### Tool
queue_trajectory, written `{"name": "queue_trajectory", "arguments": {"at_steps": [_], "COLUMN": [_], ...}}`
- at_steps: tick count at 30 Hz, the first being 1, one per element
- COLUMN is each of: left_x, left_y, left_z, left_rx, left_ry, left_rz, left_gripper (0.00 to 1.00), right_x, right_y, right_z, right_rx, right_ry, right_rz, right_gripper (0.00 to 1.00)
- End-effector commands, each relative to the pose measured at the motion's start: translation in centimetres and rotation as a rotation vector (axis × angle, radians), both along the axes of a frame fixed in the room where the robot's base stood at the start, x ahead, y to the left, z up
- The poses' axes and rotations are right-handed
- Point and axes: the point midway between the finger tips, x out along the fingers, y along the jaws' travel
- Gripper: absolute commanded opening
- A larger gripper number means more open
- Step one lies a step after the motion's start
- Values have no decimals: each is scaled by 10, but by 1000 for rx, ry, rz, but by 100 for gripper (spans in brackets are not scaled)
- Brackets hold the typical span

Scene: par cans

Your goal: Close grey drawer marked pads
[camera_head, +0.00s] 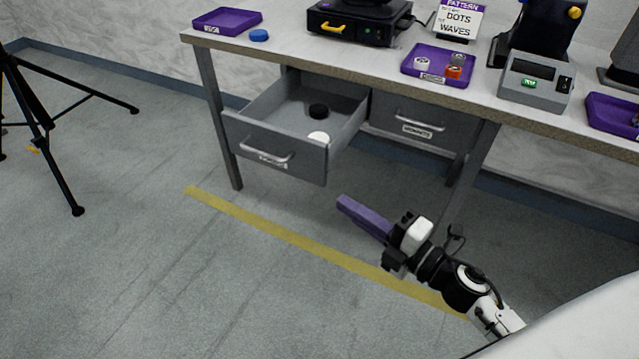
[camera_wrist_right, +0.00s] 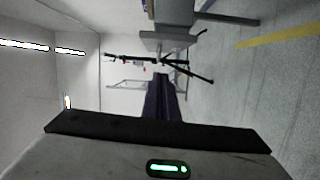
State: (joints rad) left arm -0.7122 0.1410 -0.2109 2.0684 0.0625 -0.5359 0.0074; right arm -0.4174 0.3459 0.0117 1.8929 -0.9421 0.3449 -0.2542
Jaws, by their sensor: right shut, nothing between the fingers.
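The grey drawer (camera_head: 250,152) at the left under the workbench is pulled well out in the head view. It has a bar handle and a label too small to read surely. A black puck (camera_head: 318,110) and a white puck (camera_head: 319,137) lie in it. My right gripper (camera_head: 342,203) has purple fingers that are shut and empty. It is in front of and to the right of the open drawer, apart from it. The purple fingers also show in the right wrist view (camera_wrist_right: 162,98). My left gripper is not in view.
A second grey drawer (camera_head: 420,122) to the right is shut. The bench top (camera_head: 300,52) carries purple trays, a black machine and a grey box (camera_head: 536,82). A black tripod (camera_head: 40,120) stands at the left. The floor before the drawer is clear, with a yellow line (camera_head: 290,235).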

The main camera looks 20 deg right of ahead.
Motion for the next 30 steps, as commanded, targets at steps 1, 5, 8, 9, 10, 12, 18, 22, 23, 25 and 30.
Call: {"name": "queue_trajectory", "arguments": {"at_steps": [1, 5, 8, 9, 10, 12, 18, 22, 23, 25, 30], "left_x": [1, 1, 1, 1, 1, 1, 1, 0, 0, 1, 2], "left_y": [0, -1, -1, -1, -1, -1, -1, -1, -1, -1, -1], "left_z": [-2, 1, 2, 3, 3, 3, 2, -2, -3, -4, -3], "left_rx": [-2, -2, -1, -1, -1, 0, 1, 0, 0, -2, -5], "left_ry": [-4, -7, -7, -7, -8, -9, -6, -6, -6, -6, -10], "left_rz": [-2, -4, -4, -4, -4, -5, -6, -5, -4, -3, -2], "left_gripper": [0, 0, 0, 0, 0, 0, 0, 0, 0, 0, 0], "right_x": [1, 8, 20, 27, 32, 46, 85, 101, 104, 109, 115], "right_y": [1, 6, 12, 15, 18, 25, 44, 36, 33, 26, 18], "right_z": [-2, 1, 2, 2, 2, 3, 2, -1, -1, -1, 0], "right_rx": [-40, -70, -67, -68, -67, -66, -63, -67, -66, -65, -65], "right_ry": [-21, -36, -37, -37, -38, -37, -35, -34, -33, -32, -31], "right_rz": [22, 40, 39, 39, 38, 38, 36, 34, 35, 35, 35], "right_gripper": [0, 0, 0, 0, 0, 0, 0, 0, 0, 0, 0]}}
